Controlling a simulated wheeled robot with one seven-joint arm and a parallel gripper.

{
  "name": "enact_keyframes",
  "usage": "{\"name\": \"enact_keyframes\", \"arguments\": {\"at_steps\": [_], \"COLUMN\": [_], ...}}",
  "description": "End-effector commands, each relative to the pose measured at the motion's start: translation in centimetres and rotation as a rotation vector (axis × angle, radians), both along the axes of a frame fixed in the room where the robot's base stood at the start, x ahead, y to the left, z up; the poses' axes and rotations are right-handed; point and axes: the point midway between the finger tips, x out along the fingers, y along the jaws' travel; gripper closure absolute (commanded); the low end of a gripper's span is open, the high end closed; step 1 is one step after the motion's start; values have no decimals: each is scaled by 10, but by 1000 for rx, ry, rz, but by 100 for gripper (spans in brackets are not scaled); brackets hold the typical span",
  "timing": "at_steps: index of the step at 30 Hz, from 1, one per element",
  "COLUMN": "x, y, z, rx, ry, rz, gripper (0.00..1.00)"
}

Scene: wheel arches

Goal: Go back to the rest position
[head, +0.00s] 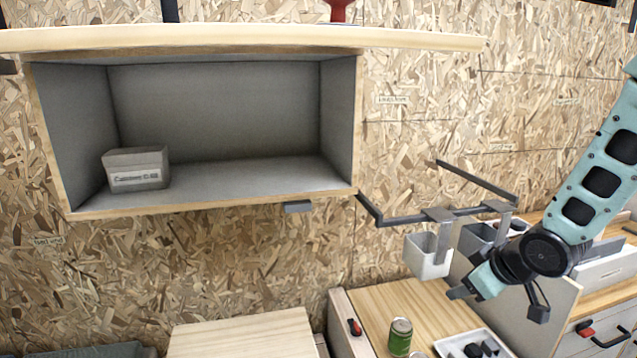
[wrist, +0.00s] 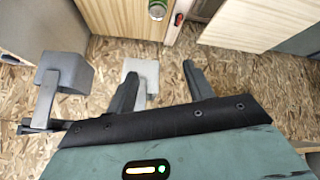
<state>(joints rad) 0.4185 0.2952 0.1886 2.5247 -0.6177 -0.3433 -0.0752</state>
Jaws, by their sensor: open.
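My gripper (head: 471,288) is at the right of the head view, at the lower end of my teal arm, just below and right of a white hanging bin. In the wrist view its two dark fingers (wrist: 161,84) stand apart with no object held between them. The arm comes down from the upper right edge of the head view.
The white bin (head: 428,256) and a grey bin (head: 478,240) hang from a dark rail (head: 400,217) close to my gripper. A grey-lined shelf box (head: 343,120) holds a small labelled box (head: 136,170). A green can (head: 400,337) and a white tray (head: 446,344) stand below on wood.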

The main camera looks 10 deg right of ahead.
Motion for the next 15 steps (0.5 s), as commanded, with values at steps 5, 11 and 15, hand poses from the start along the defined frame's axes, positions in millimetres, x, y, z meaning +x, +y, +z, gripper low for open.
{"name": "enact_keyframes", "arguments": {"at_steps": [5,11,15], "x": [-36,-122,-185], "y": [95,182,217], "z": [11,24,32], "rx": [-44,-77,-99], "ry": [173,390,522], "rz": [54,123,174], "gripper": [48,48,48]}}
